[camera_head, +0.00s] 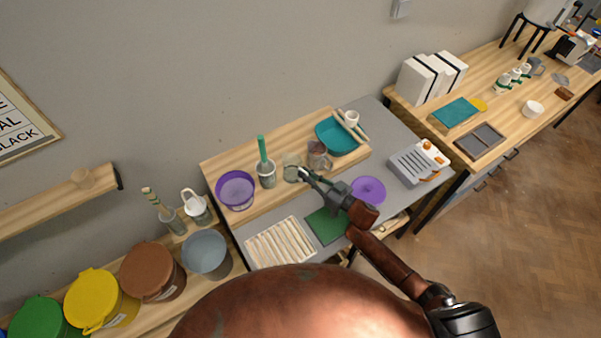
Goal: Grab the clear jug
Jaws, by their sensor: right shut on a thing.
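The clear jug (291,166) is a small see-through vessel on the wooden riser at the back of the grey worktable, and it looks upright. My right gripper (302,173) reaches in from the lower right, its fingertips at the jug's right side, shut on it. The fingers partly cover that side, and I cannot tell whether the jug's base is clear of the riser. A second, pinkish see-through jug (319,155) stands close behind my right fingers. My left gripper is not in view.
On the riser (215,170) stand a purple bowl (236,188), a cup with a green-handled tool (266,174) and a teal basin (338,137). In front are a slatted rack (278,243), a green mat (325,226), a purple disc (368,190) and a grey device (416,163).

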